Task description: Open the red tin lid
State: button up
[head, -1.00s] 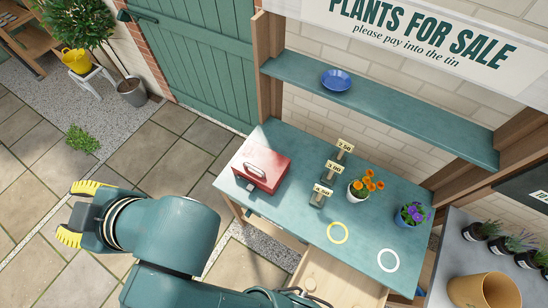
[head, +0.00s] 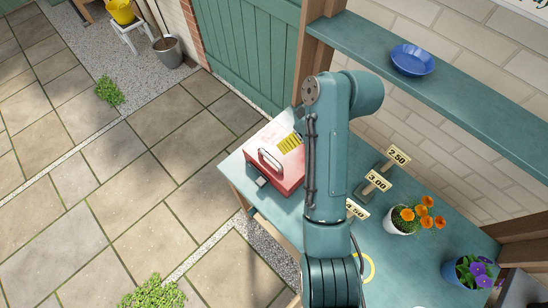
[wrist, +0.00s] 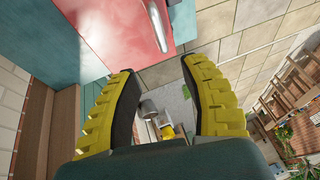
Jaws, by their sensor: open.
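The red tin (head: 283,182) stands on the left end of the green table, with a pale bar handle (head: 270,161) on it. Its lid looks shut, though my arm covers its right part. My gripper (wrist: 160,68) is open and empty, its two yellow fingers spread apart. In the head view, one yellow finger (head: 290,143) shows over the back of the tin; the rest is hidden behind my arm. In the wrist view, the tin (wrist: 115,25) and its handle (wrist: 160,25) lie beyond the fingertips, apart from them.
Price signs (head: 377,181) stand just right of my arm on the green table (head: 408,270). Orange flowers (head: 425,215) and a purple-flowered pot (head: 455,272) are further right. A shelf (head: 440,85) with a blue plate (head: 412,60) hangs behind.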

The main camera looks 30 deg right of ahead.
aim_at(271, 157)
jog(key=x, duration=1.4)
jog(key=shift+s, duration=0.1)
grip_shut()
